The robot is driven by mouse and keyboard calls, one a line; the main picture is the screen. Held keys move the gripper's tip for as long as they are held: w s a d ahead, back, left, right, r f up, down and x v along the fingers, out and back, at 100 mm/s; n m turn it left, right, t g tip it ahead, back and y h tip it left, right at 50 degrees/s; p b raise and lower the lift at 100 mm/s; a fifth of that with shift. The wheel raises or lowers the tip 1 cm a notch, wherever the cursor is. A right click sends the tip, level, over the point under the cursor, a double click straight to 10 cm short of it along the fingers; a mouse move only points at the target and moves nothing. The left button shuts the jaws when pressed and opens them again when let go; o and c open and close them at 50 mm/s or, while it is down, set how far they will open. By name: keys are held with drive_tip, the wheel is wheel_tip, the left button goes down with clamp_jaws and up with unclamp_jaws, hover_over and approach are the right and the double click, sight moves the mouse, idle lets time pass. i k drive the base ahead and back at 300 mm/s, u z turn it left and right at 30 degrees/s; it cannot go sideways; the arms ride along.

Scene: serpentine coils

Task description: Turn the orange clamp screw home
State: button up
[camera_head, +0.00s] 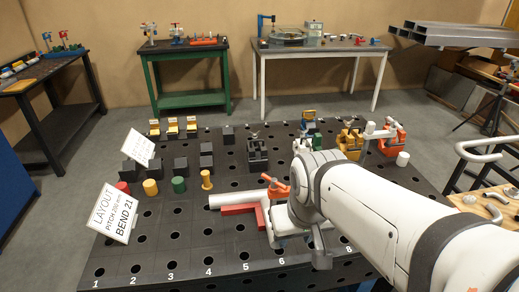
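An orange clamp screw (276,187) with a crossbar-like top stands on the perforated dark table, just left of my arm's white wrist. Below it, a red bar (240,209) lies beside a pale tube (234,199). My white arm reaches in from the lower right, and its end covers the area right of the orange screw. My gripper's fingers cannot be made out clearly there, so its opening and any contact with the screw cannot be told. Another orange-red clamp (392,140) and a yellow-orange clamp (350,142) stand at the back right of the table.
The dark table (165,232) has rows of holes and a bare front left. Red, yellow and green cylinders (179,185), black blocks (206,155) and a sign (114,213) stand at left. A pale cylinder (403,159) stands at right. Side tables line the back wall.

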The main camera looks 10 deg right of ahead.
sight(274, 183)
drive_tip(key=u, duration=1.05)
drive_tip(key=k, duration=1.1)
drive_tip(key=z, duration=0.95)
drive_tip(key=i, duration=1)
drive_tip(key=z, duration=0.1)
